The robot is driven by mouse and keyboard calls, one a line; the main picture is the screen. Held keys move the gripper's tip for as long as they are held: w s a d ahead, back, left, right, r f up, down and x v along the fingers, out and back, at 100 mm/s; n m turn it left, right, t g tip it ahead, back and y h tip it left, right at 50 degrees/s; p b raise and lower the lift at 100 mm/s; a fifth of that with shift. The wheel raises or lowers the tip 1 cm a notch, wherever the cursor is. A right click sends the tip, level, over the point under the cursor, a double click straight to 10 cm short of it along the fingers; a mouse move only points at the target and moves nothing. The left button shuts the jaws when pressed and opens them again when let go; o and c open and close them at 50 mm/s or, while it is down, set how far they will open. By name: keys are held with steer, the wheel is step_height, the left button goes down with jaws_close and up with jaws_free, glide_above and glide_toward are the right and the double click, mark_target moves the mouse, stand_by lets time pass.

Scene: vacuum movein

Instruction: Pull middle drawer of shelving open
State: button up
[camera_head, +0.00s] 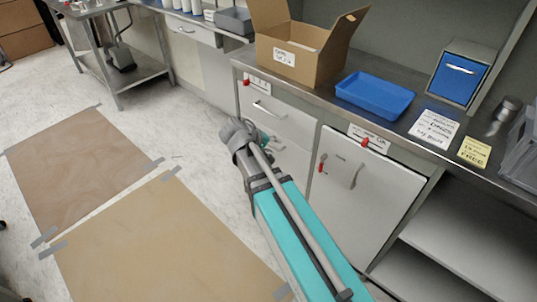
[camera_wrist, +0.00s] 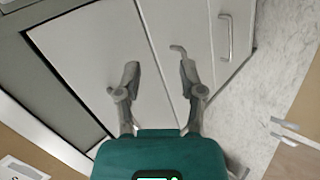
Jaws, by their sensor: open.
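The shelving is a white cabinet with stacked drawers under a metal counter. The top drawer (camera_head: 282,122) is closed, with a bar handle. The drawer front below it (camera_head: 290,160) is mostly hidden behind my arm in the head view. In the wrist view the middle drawer front (camera_wrist: 168,22) looks closed. Part of a grey handle (camera_wrist: 177,48) shows beside the right finger, its rest hidden. My gripper (camera_wrist: 158,72) is open in front of the drawer fronts, fingers apart. I cannot tell whether a finger touches the handle.
A white door (camera_head: 365,195) with a handle and red latch stands right of the drawers. The counter holds a cardboard box (camera_head: 290,52), a blue tray (camera_head: 374,95) and a blue drawer box (camera_head: 460,75). Open shelves (camera_head: 455,250) are at right.

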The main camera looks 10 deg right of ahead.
steer(key=w+a+f+n+t+h+b, duration=0.3)
steer(key=w+a+f+b, duration=0.5)
steer(key=b, duration=1)
step_height(320, 180, down, 3)
steer(key=shift+a+t+h, duration=0.6)
steer(key=shift+t, duration=0.6)
steer(key=b+x, duration=0.3)
steer(key=x, duration=1)
steer(key=shift+w+d, duration=0.2)
steer(key=shift+d, duration=0.15)
jaws_close()
